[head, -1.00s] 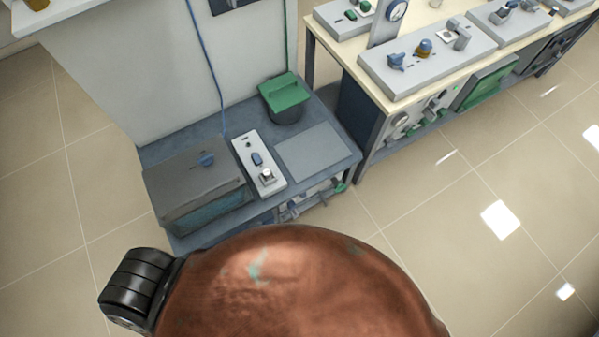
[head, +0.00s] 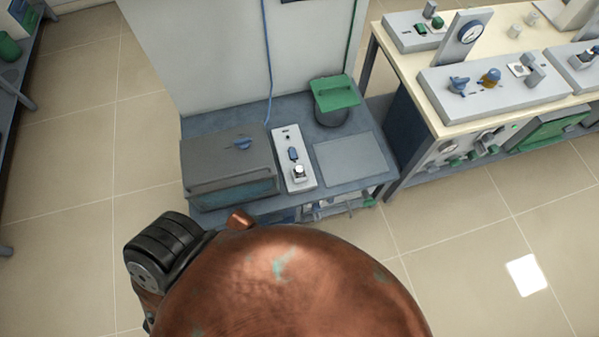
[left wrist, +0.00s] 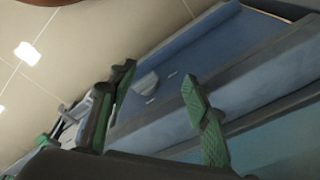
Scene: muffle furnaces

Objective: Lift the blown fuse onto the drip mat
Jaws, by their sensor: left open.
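The drip mat appears to be the flat grey rectangle (head: 350,158) on the right of the low blue-grey bench (head: 378,183). A small pale, white-topped piece (head: 299,172) stands at the near end of the light grey panel (head: 281,145) beside it; I cannot tell whether it is the blown fuse. My left gripper (left wrist: 160,86) shows in the left wrist view, its green-padded fingers apart with nothing gripped. Beyond them are blue surfaces and a small grey piece (left wrist: 146,84), unclear. Neither gripper shows in the head view.
A dark grey box (head: 228,165) stands at the bench's left, and a dark pot with a green lid (head: 334,95) at the back. A cream-topped bench (head: 405,75) with instrument panels is on the right. The tiled floor is open in front and left.

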